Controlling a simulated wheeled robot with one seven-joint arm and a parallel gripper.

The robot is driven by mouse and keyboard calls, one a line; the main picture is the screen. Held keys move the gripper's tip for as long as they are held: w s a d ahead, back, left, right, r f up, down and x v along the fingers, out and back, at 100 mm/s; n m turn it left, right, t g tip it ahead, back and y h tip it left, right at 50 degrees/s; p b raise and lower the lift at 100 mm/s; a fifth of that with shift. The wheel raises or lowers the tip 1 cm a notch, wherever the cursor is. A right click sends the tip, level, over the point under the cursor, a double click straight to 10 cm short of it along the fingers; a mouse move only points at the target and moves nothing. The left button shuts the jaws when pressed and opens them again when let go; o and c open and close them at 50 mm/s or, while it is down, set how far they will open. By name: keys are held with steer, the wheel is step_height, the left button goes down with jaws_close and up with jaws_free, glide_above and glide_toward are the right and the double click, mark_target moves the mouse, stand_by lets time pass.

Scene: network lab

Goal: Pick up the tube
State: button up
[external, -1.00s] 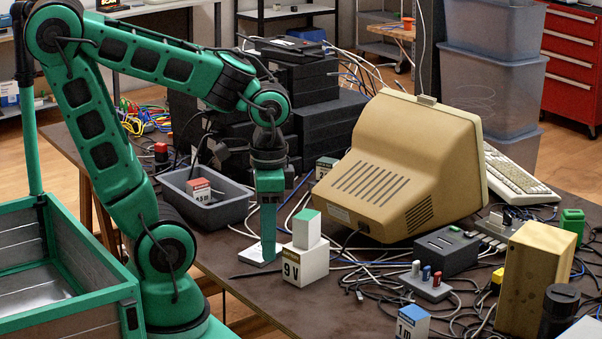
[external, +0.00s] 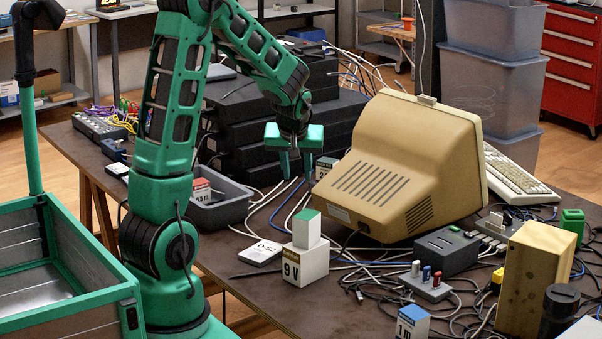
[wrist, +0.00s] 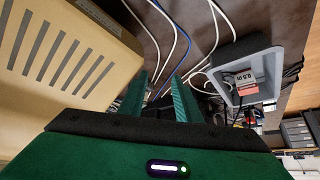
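I cannot pick out for certain which thing is the tube. A thin dark rod (external: 254,273) lies on the table, left of the 9 V block. A short black cylinder (external: 560,304) stands at the right front. My gripper (external: 295,166) hangs above the table between the grey bin and the beige monitor, fingers pointing down. In the wrist view my gripper (wrist: 159,80) shows its two green fingers apart, with only table and cables seen between them. Nothing is visibly held.
The beige monitor (external: 408,160) stands close right of my gripper. The grey bin (external: 222,213) holds a red-and-white box (external: 201,190). Black boxes (external: 255,125) are stacked behind. The 9 V block (external: 305,264), a white D-52 card (external: 261,252) and loose cables lie in front.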

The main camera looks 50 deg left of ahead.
steer(key=a+f+n+y, duration=0.2)
steer(key=a+n+y, duration=0.1)
steer(key=a, duration=1.1)
steer(key=n+g+y, duration=0.2)
steer(key=n+y, duration=0.2)
steer(key=y, duration=0.1)
glide_toward(196, 150)
steer(key=a, duration=0.1)
steer(key=x, duration=0.5)
steer(key=shift+d+f, duration=0.1)
steer(key=shift+f, duration=0.25)
steer(key=shift+x, duration=3.1)
steer(key=shift+w, duration=0.15)
steer(key=shift+c, duration=0.4)
steer(key=shift+r, duration=0.1)
jaws_close()
